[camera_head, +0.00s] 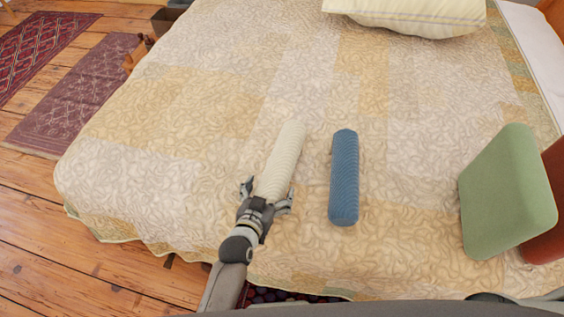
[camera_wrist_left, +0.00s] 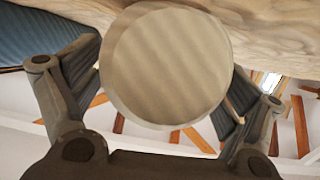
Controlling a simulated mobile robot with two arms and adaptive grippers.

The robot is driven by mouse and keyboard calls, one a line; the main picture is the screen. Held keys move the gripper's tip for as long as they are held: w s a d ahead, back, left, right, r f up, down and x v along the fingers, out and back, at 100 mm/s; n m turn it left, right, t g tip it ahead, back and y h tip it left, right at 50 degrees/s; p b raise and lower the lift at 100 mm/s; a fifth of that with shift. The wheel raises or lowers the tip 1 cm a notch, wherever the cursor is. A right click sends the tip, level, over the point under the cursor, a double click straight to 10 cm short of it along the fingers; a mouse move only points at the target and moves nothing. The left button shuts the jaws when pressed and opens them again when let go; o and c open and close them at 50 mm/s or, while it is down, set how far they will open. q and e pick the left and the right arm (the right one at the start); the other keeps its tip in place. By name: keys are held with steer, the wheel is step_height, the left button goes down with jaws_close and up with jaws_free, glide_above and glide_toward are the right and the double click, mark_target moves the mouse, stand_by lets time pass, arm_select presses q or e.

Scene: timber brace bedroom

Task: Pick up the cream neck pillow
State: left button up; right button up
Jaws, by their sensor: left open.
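The cream neck pillow (camera_head: 281,158) is a ribbed cylinder lying on the bed's quilt, pointing away from me. My left gripper (camera_head: 266,192) is at its near end, open, with one finger on each side of the pillow. In the left wrist view the pillow's round end (camera_wrist_left: 167,64) fills the middle, between the two open fingers (camera_wrist_left: 155,95). Whether the fingers touch it I cannot tell. My right gripper is not in view.
A blue bolster (camera_head: 344,178) lies just right of the cream pillow. A green cushion (camera_head: 508,194) and a red cushion (camera_head: 548,215) stand at the right. A striped pillow (camera_head: 410,14) lies at the far side. The quilt (camera_head: 190,115) is clear to the left.

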arm_select(q)
steer(key=c, duration=1.1)
steer(key=shift+c, duration=1.1)
steer(key=shift+r, duration=0.2)
